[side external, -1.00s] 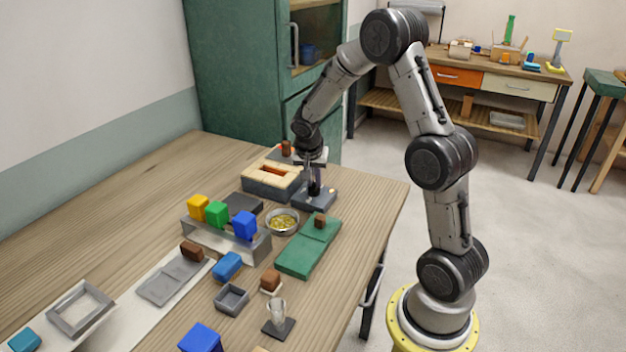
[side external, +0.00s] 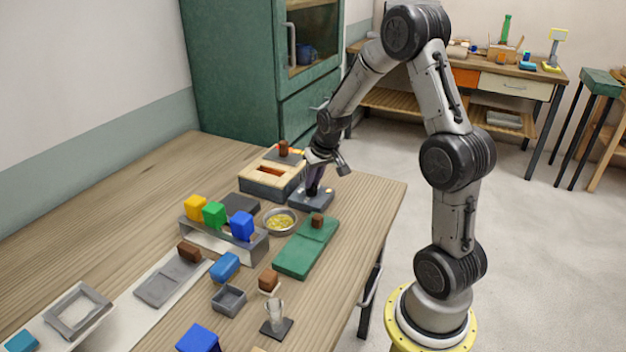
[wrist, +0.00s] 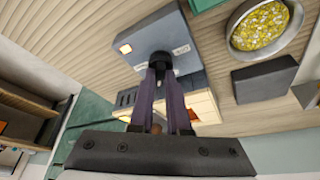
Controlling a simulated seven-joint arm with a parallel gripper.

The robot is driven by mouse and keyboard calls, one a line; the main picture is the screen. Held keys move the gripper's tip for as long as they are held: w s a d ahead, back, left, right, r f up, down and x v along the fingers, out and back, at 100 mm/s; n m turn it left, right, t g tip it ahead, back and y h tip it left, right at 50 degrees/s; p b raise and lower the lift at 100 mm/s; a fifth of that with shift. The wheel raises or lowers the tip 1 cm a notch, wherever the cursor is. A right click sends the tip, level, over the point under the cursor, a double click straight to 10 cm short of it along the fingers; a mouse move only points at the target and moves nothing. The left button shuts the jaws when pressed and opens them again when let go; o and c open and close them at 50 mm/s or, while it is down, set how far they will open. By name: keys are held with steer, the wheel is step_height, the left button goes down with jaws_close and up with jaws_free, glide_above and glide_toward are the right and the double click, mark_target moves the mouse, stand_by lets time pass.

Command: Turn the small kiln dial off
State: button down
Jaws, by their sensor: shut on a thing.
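The small kiln dial (wrist: 158,58) is a dark round knob on a grey control box (wrist: 190,30), with a pale label on its top. In the side external view the box (side external: 324,203) sits near the table's right edge. My gripper (wrist: 160,70) is shut on the dial, its two dark fingers slanting onto it. In the side external view my gripper (side external: 314,190) reaches down to the box with the wrist tilted. The fingers hide part of the dial, and I cannot tell its pointer position.
A bowl of yellow bits (side external: 281,222) and a green board (side external: 300,258) are close in front. A rack with coloured blocks (side external: 205,238) is to the left.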

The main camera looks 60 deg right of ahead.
steer(key=n, duration=0.2)
steer(key=n+y, duration=0.1)
steer(key=n, duration=0.1)
steer(key=n+y, duration=0.1)
steer(key=n, duration=0.1)
steer(key=shift+s+d+r+t, duration=0.1)
steer(key=shift+d+t, duration=0.3)
steer(key=n+y, duration=0.1)
steer(key=n, duration=0.1)
steer(key=n+y, duration=0.1)
steer(key=n, duration=0.3)
steer(key=shift+d+n+g+y, duration=0.25)
steer(key=shift+n+g+y, duration=0.05)
steer(key=shift+n+y, duration=0.1)
steer(key=n, duration=0.2)
steer(key=n+g+y, duration=0.1)
steer(key=n, duration=0.1)
steer(key=n+g, duration=0.1)
steer(key=n, duration=0.1)
steer(key=shift+w+d+n+y, duration=0.15)
steer(key=shift+w+n+y, duration=0.15)
steer(key=n+g, duration=0.1)
steer(key=n, duration=0.1)
steer(key=n+g, duration=0.1)
steer(key=n, duration=0.2)
steer(key=shift+w+y, duration=0.2)
steer(key=shift+y, duration=0.1)
steer(key=shift+n, duration=0.3)
steer(key=c, duration=0.9)
jaws_free()
